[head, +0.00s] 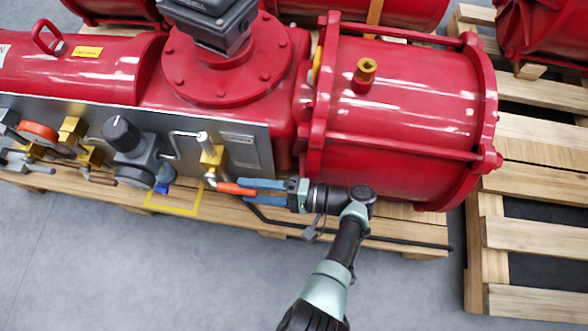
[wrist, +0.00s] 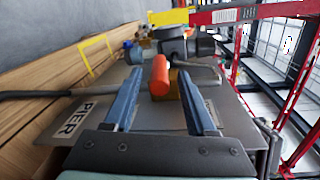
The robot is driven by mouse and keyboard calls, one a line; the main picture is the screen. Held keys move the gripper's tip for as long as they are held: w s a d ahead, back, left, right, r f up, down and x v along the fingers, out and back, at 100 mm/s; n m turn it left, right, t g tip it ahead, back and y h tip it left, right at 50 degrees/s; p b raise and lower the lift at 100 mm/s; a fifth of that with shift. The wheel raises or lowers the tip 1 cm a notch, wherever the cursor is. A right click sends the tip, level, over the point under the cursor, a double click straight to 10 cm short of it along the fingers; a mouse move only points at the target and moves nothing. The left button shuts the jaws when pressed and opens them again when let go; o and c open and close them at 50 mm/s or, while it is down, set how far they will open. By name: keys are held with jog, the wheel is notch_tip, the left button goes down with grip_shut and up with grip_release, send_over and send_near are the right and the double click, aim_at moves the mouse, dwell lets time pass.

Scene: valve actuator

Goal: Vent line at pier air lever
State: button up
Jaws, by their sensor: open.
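The orange-handled lever (head: 232,188) sits at a brass valve (head: 211,156) low on the front panel of the red actuator (head: 395,120). In the wrist view the orange handle (wrist: 160,76) points toward me, with the brass body behind it. My gripper (head: 250,191) is open, its two blue fingers reaching left at the handle's end. In the wrist view my gripper (wrist: 160,88) has one finger on each side of the handle, with gaps visible. A plate reading PIER (wrist: 78,118) shows beside the left finger. Contact with the handle is not visible.
A regulator with a black knob (head: 121,134) and a red-orange round part (head: 38,132) are left of the lever on the grey panel (head: 246,152). A yellow square outline (head: 175,210) lies below. A wooden pallet (head: 530,240) stands right. Grey floor (head: 130,270) is clear in front.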

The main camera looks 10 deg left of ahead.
jog(key=d+r, duration=0.1)
jog(key=d, duration=0.8)
jog(key=shift+d, duration=0.35)
